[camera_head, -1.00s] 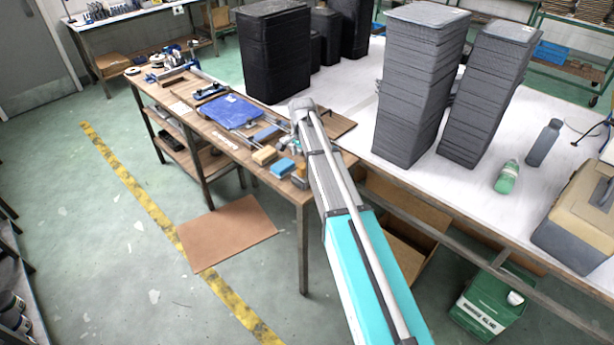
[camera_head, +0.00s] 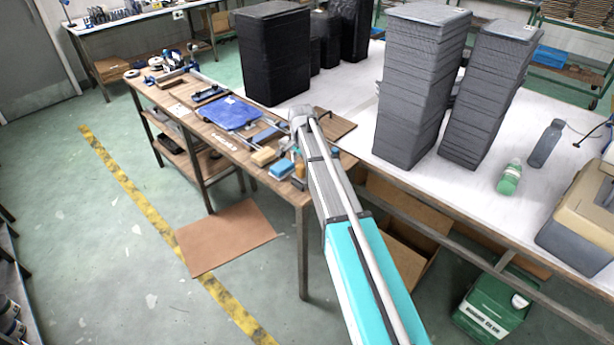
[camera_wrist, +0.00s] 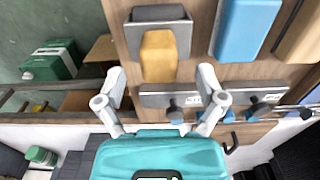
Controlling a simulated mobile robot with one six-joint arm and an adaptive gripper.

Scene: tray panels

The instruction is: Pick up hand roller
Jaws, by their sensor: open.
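My gripper (camera_wrist: 160,76) shows in the wrist view with its two pale fingers spread apart and nothing between the tips. Just beyond the tips a yellow-tan rounded piece (camera_wrist: 158,57) lies against a dark grey channel-shaped part (camera_wrist: 158,22) on the wooden bench. I cannot tell for certain whether this is the hand roller. In the head view a small orange-brown piece (camera_head: 299,171) shows near the bench's front corner, beside my arm. My arm hides part of the bench there, and the gripper cannot be made out clearly in that view.
A blue block (camera_wrist: 247,28) and a tan block (camera_wrist: 301,35) lie to the right in the wrist view. A metal rail (camera_wrist: 148,97) with knobs runs close to the fingers. The wooden bench (camera_head: 222,138) adjoins a white table (camera_head: 360,98) with tall grey stacks (camera_head: 420,85).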

